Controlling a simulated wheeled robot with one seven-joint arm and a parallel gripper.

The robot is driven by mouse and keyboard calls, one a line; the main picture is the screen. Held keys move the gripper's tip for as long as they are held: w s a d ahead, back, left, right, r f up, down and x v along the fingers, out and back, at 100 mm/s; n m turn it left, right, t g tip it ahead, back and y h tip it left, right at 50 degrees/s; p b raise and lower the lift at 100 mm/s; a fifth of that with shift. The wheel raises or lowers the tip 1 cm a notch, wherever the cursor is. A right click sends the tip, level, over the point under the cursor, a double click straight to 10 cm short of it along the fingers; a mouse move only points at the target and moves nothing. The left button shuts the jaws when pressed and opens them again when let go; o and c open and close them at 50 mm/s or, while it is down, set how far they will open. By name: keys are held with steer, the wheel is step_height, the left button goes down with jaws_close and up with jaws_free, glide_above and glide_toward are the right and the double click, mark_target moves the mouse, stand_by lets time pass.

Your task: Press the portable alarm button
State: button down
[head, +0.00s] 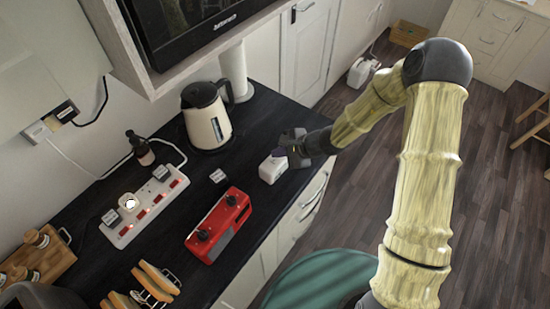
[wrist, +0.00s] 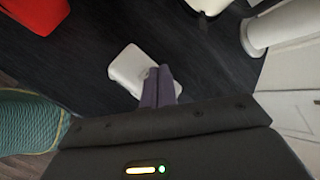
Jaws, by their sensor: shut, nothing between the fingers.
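The portable alarm button is most likely the small white box (head: 271,170) on the dark worktop near its front edge. It also shows in the wrist view (wrist: 127,68), where a small pale round part peeks out beside my fingertips. My gripper (head: 279,153) is shut and empty. Its purple fingertips (wrist: 159,72) overlap the right side of the white box in the wrist view. They are at or just above its top; I cannot tell if they touch it. The fingers hide part of the box.
A red radio-like box (head: 219,224) and a small grey block (head: 219,176) lie to the left. A cream kettle (head: 207,116) and paper roll (head: 235,70) stand behind. A white power strip (head: 145,208) lies by the wall. Bare worktop surrounds the white box.

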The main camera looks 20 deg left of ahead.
steer(key=shift+f+b, duration=0.65)
steer(key=shift+b, duration=0.6)
stand_by(0.6)
steer(key=shift+r, duration=0.1)
steer(key=shift+r, duration=0.6)
step_height(320, 180, up, 6)
steer(key=p, duration=0.3)
stand_by(0.4)
stand_by(0.9)
steer(key=n+h, duration=0.3)
steer(key=n, duration=0.3)
glide_toward(279, 161)
steer(key=s+d+r, duration=0.4)
steer(key=d+r, duration=0.2)
steer(key=s+d+r+n+h, duration=0.2)
steer(key=s+d+r+h, duration=0.1)
steer(key=d, duration=0.5)
steer(key=s+d+r+n+h+b, duration=0.1)
steer(key=s+d+r+n+h, duration=0.2)
steer(key=d, duration=0.5)
steer(key=shift+s+d+t, duration=0.4)
steer(key=shift+s, duration=0.2)
